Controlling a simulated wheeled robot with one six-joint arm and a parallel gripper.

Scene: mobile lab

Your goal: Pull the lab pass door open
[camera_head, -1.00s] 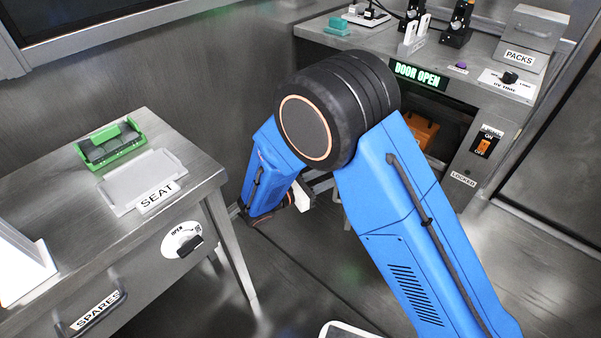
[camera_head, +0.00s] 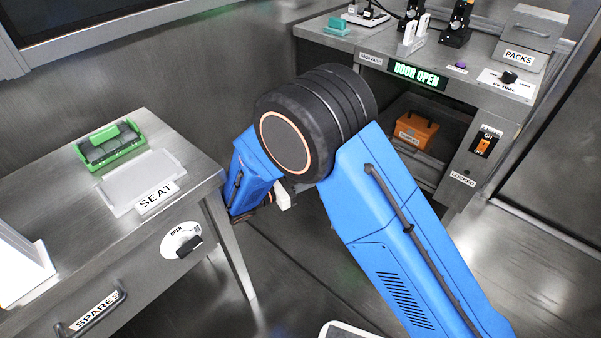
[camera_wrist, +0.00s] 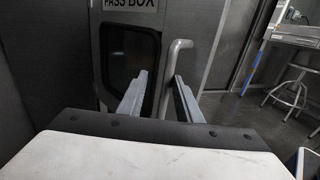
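In the wrist view, a grey pass box door with a dark window (camera_wrist: 130,62) stands ahead, under a label reading PASS BOX (camera_wrist: 131,4). A pale bar handle (camera_wrist: 172,60) curves out at the door's right side and runs down. My gripper (camera_wrist: 161,76) is open, and the handle shows in the gap between its two fingers. I cannot tell how deep the handle sits between them; no contact shows. The door looks shut. In the head view, my blue arm hides most of the gripper, and the pass door is not in view.
A green DOOR OPEN sign (camera_head: 419,74) lights on the back bench, above an open bay with an orange case (camera_head: 415,129). A table with a SEAT tray (camera_head: 150,172) and SPARES drawer (camera_head: 97,311) stands left. Stools (camera_wrist: 289,92) stand right in the wrist view.

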